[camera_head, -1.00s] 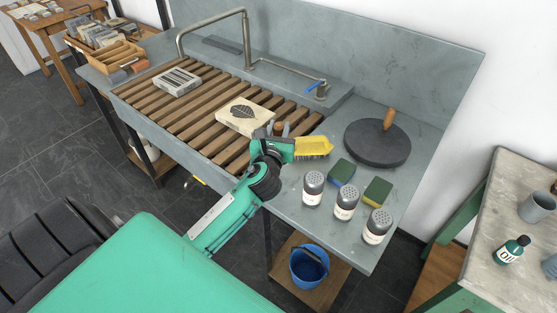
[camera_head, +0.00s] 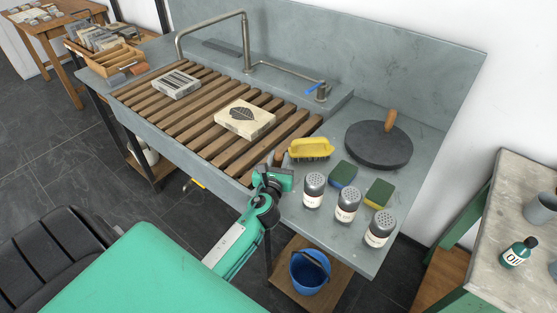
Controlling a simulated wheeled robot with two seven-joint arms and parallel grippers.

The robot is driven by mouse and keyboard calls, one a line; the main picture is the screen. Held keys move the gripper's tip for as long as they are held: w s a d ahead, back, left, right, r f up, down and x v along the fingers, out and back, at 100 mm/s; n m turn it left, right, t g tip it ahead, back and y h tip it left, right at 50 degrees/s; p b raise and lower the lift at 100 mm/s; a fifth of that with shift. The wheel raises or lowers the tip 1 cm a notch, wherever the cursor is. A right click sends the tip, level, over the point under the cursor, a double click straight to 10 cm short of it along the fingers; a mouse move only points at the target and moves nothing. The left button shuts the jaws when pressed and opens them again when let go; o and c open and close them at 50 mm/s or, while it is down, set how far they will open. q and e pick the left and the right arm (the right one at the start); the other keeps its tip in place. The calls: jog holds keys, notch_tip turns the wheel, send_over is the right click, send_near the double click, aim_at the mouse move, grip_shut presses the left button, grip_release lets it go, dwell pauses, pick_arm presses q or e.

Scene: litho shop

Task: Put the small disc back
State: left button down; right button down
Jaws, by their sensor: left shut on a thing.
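My left gripper (camera_head: 278,167) is in front of the sink's near edge, at the left end of the grey counter (camera_head: 330,237). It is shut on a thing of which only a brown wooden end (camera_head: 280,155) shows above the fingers. The gripper hides the rest, so I cannot tell its full shape. No small disc shows plainly anywhere. A large dark grey disc (camera_head: 372,151) with an upright wooden handle lies flat on the counter at the back right. My right gripper is not in view.
A yellow brush (camera_head: 311,149), two sponges (camera_head: 342,174) (camera_head: 379,193) and three shakers (camera_head: 347,205) stand close to the right of the gripper. A leaf-marked stone block (camera_head: 244,120) lies on the wooden slats. A blue bucket (camera_head: 310,277) stands below.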

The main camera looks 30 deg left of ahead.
pick_arm(q)
jog(key=shift+r, duration=0.2)
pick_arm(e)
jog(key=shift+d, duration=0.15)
pick_arm(q)
jog(key=shift+f, duration=0.15)
jog(key=c, duration=1.1)
grip_release()
jog(key=shift+f, duration=0.1)
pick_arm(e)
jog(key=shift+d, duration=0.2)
pick_arm(q)
jog(key=shift+r, duration=0.2)
jog(key=b+v, duration=0.2)
jog(key=v, duration=0.9)
jog(key=shift+f, duration=0.2)
jog(key=shift+s+d+r, duration=0.1)
jog(key=shift+s+d, duration=0.1)
jog(key=shift+s, duration=0.25)
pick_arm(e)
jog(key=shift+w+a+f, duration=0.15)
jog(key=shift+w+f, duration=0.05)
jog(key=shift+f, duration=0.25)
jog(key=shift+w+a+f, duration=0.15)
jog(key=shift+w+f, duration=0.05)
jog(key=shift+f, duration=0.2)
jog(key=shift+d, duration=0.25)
